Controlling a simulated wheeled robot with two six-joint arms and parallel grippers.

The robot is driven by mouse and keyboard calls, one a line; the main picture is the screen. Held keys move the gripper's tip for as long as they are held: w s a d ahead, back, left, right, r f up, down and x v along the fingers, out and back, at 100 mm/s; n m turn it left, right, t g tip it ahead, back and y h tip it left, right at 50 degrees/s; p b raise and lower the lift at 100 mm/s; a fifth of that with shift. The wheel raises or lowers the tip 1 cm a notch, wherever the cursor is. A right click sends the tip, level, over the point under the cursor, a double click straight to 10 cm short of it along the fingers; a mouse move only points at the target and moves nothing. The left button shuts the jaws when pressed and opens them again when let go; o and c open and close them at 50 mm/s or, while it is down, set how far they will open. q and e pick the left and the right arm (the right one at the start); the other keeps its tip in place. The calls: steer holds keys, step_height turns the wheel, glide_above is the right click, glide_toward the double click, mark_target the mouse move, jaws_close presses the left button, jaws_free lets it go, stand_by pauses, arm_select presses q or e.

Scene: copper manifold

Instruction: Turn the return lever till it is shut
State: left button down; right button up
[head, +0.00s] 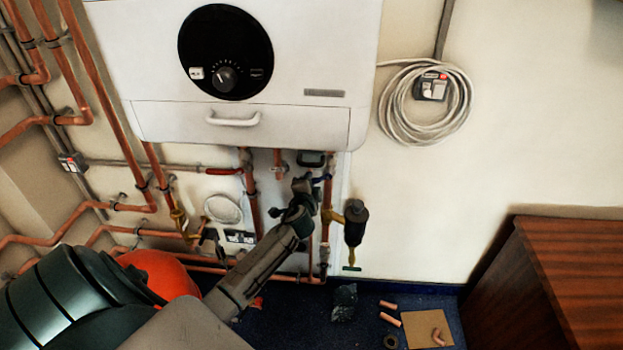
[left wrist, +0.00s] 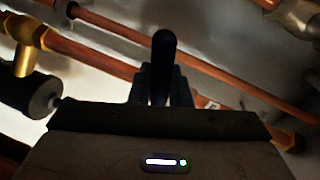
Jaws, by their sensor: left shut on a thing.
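The return lever, a blue handle (head: 322,180), sits on the right-hand copper pipe under the white boiler. My left gripper (head: 302,187) reaches up to it from the lower left. In the left wrist view, the dark rounded end of the lever (left wrist: 163,55) stands up between the two fingers of my left gripper (left wrist: 162,90), which are shut on it. In the head view the gripper hides part of the lever and its valve body. My right gripper is not in view.
The white boiler (head: 240,70) hangs above. A red lever (head: 224,170) sits on another pipe to the left. A brass filter with a dark body (head: 355,222) stands right of the gripper. An orange-red rounded vessel (head: 160,272) is below left. A wooden cabinet (head: 545,285) is at right.

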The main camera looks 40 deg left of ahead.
arm_select(q)
steer(key=shift+a+r+m+p, duration=0.1)
steer(key=shift+r+m+p, duration=0.6)
steer(key=shift+m, duration=0.2)
steer(key=shift+r+m+g+y+p, duration=0.15)
steer(key=shift+m+g+y+p, duration=0.15)
steer(key=shift+m+p, duration=0.3)
steer(key=shift+r, duration=0.1)
steer(key=c, duration=1.4)
jaws_free()
steer(key=shift+s, duration=0.1)
steer(key=shift+s, duration=0.15)
steer(key=b+v, duration=0.2)
steer(key=v, duration=0.8)
steer(key=shift+s+d+r, duration=0.1)
steer(key=shift+s+d, duration=0.05)
steer(key=shift+d, duration=0.1)
